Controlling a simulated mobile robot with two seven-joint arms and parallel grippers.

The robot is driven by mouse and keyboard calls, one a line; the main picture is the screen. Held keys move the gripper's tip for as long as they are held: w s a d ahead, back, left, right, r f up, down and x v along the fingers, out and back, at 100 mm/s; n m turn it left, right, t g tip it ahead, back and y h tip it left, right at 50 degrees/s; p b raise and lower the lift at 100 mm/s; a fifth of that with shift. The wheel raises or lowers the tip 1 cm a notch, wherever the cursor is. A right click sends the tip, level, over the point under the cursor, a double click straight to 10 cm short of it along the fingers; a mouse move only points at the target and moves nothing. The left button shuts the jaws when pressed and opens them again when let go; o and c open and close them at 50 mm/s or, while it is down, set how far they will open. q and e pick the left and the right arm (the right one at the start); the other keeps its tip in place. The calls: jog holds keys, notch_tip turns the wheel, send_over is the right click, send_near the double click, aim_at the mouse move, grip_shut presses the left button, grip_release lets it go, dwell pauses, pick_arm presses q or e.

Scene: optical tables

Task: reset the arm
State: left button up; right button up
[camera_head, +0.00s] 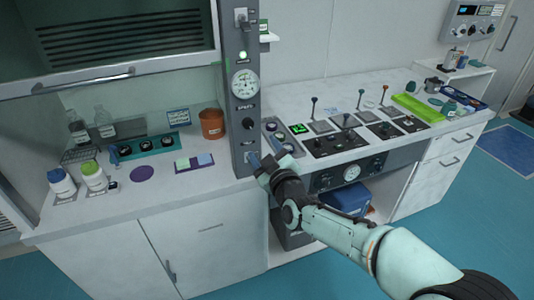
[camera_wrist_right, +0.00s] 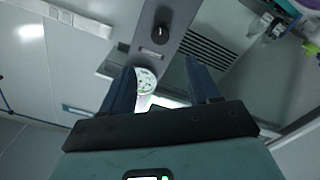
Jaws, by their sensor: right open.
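My right arm reaches in from the lower right in the head view. Its gripper (camera_head: 266,155) is close in front of the grey instrument column, over the front edge of the bench. In the right wrist view the two dark blue fingers of the gripper (camera_wrist_right: 162,80) stand apart with nothing held between them. The grey column (camera_head: 240,90) carries a round white gauge (camera_head: 245,83), a black knob (camera_head: 248,123) and a green light. The gauge also shows beyond the fingers in the right wrist view (camera_wrist_right: 146,78). I cannot tell whether the gripper touches the column. My left gripper is not in view.
Left of the column, bottles (camera_head: 62,182), a brown pot (camera_head: 212,124) and a teal block (camera_head: 145,147) stand in the hood. To the right, a black panel with upright levers (camera_head: 346,138) and a green tray (camera_head: 417,107) crowd the bench. The teal floor in front is clear.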

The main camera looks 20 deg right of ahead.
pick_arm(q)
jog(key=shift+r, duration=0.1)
pick_arm(e)
jog(key=shift+s, duration=0.6)
